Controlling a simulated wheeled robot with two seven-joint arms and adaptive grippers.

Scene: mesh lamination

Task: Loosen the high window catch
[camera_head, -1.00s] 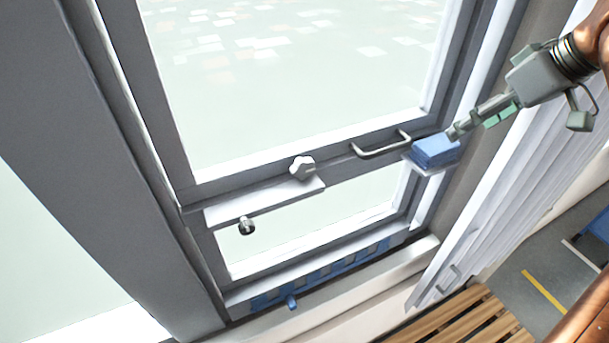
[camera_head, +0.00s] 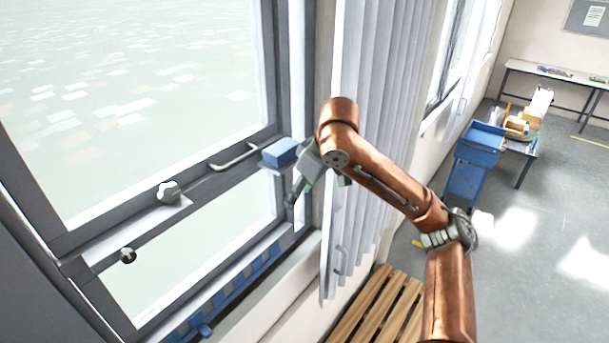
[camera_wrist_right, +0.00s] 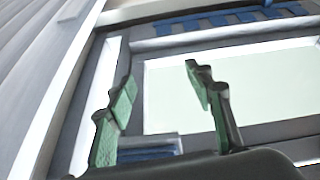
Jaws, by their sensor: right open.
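I cannot tell which is the high catch. A grey pull handle (camera_head: 234,157) is on the rail between the white knob and a blue block (camera_head: 281,152). My right gripper (camera_head: 293,192) hangs just right of and below the block, fingers pointing down. The right wrist view shows its two green-padded fingers (camera_wrist_right: 160,105) apart, with nothing held. My left gripper is out of view.
White vertical blinds (camera_head: 370,130) hang close to the right of my gripper. A slatted wooden bench (camera_head: 375,305) stands below. A blue cart (camera_head: 472,160) and a table are farther right. The glass side left of the gripper is clear.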

